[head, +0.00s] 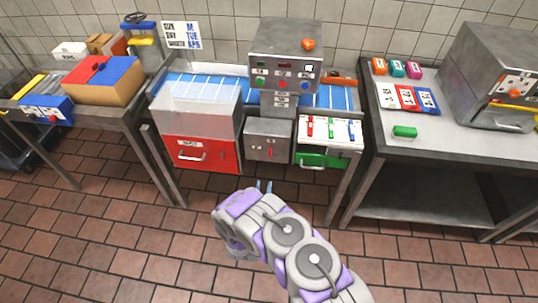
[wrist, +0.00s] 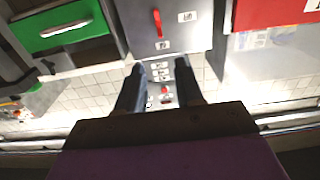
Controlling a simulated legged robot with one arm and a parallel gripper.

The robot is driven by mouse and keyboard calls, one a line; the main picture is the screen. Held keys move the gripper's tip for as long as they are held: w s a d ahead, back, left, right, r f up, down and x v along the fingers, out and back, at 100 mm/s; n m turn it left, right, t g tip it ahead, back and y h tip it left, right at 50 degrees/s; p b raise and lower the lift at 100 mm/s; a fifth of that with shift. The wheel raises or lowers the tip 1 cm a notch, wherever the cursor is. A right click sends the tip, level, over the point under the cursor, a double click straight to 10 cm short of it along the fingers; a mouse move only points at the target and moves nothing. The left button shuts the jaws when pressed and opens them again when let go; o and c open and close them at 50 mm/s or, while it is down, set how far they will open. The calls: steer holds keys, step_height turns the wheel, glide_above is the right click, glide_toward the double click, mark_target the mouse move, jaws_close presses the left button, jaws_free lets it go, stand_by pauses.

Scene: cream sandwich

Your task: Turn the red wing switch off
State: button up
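A red switch (wrist: 157,22), long and narrow, is on the front of a grey box (wrist: 190,10) in the wrist view, between a green drawer and a red bin. In the head view this grey box (head: 260,152) hangs under the conveyor; the switch there is too small to read clearly. My gripper (head: 264,187) is low in front of the grey box. In the wrist view my gripper (wrist: 158,75) has its two dark fingers apart with nothing held between them. The fingers look apart from the switch.
A grey machine (head: 285,48) with buttons and an orange-red knob (head: 309,44) stands above. The red bin (head: 215,158) is left of the box, the green drawer (head: 322,160) right. A side table (head: 450,130) stands at right. The tiled floor in front is clear.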

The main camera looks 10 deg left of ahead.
mark_target(270, 152)
steer(key=w+b, duration=0.4)
steer(key=w, duration=1.3)
jaws_close()
